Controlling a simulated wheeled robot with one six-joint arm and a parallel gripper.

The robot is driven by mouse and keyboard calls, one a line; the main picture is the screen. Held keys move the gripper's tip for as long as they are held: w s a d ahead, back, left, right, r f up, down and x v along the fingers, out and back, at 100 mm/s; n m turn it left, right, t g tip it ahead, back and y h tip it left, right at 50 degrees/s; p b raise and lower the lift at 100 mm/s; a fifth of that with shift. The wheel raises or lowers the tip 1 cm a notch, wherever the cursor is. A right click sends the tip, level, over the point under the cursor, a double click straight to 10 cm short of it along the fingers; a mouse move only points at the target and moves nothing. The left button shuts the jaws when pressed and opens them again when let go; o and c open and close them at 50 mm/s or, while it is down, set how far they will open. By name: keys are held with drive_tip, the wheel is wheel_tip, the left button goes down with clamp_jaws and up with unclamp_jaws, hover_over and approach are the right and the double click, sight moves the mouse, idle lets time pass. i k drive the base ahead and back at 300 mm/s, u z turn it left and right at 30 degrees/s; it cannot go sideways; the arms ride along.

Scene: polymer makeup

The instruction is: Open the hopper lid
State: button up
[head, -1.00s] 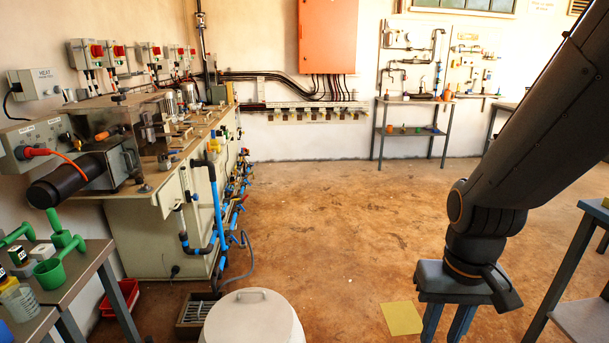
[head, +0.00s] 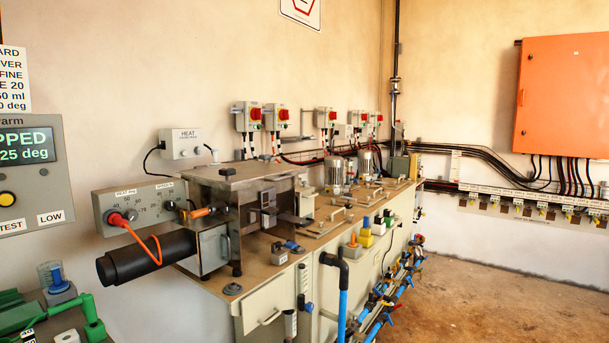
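A steel box-shaped machine (head: 218,215) stands on the near end of the long bench, left of centre in the head view. Its top is covered by a flat metal plate (head: 245,174) with a small dark knob near its back edge. The plate looks level and closed. I cannot tell for certain whether this plate is the hopper lid, as no hopper is labelled. An orange-ended handle (head: 203,211) sticks out at the machine's left side. My gripper and arm are not in view.
A black cylinder (head: 150,258) juts from the machine toward the front left. An orange cable runs from the control box (head: 140,205). Upright pipes (head: 341,290) stand at the bench (head: 265,315) front. Green items (head: 60,315) crowd the lower left. Floor (head: 500,305) at right is clear.

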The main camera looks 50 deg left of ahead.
sight(250, 173)
drive_tip(key=u, duration=0.35)
drive_tip(key=i, duration=1.55)
drive_tip(key=u, duration=1.35)
drive_tip(key=i, duration=1.25)
drive_tip(key=u, duration=0.65)
